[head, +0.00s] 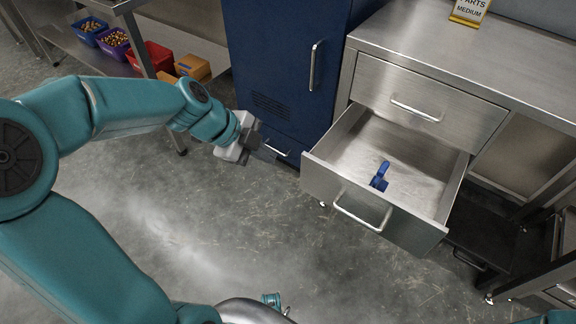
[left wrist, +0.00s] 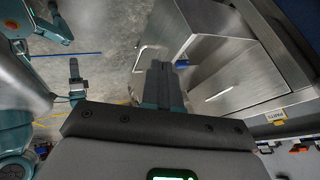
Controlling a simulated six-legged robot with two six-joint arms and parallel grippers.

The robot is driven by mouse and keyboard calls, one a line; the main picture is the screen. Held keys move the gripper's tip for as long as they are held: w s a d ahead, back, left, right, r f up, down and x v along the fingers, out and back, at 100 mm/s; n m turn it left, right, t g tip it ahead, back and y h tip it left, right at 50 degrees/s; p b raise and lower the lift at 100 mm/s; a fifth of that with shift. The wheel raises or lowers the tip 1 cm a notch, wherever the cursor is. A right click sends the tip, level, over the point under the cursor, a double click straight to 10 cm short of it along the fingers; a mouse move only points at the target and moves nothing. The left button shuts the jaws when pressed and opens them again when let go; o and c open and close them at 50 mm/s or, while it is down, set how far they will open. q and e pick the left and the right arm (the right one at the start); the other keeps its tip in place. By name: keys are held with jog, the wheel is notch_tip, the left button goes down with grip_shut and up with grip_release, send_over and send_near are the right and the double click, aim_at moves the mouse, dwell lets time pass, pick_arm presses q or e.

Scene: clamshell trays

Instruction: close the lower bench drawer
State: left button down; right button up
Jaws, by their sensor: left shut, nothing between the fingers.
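The lower bench drawer (head: 375,225) is pulled well out of the steel bench. Its front has a bar handle (head: 361,212), and a blue object (head: 380,176) lies inside on the bare floor. My left gripper (head: 267,152) is shut and empty, to the left of the drawer front and apart from it in the head view. In the left wrist view its shut fingers (left wrist: 160,70) point toward the open drawer (left wrist: 168,42), whose handle (left wrist: 139,59) shows beside them. The gap between fingers and drawer is hard to judge.
The upper drawer (head: 425,105) is shut. A blue cabinet (head: 275,60) stands left of the bench, behind my left gripper. A low shelf with several coloured bins (head: 114,42) is at the upper left. The floor (head: 250,220) before the drawer is clear.

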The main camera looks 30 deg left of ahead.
pick_arm(q)
send_near(312, 166)
jog(key=x, duration=0.5)
jog(key=shift+s+d+r, duration=0.1)
dwell(0.4)
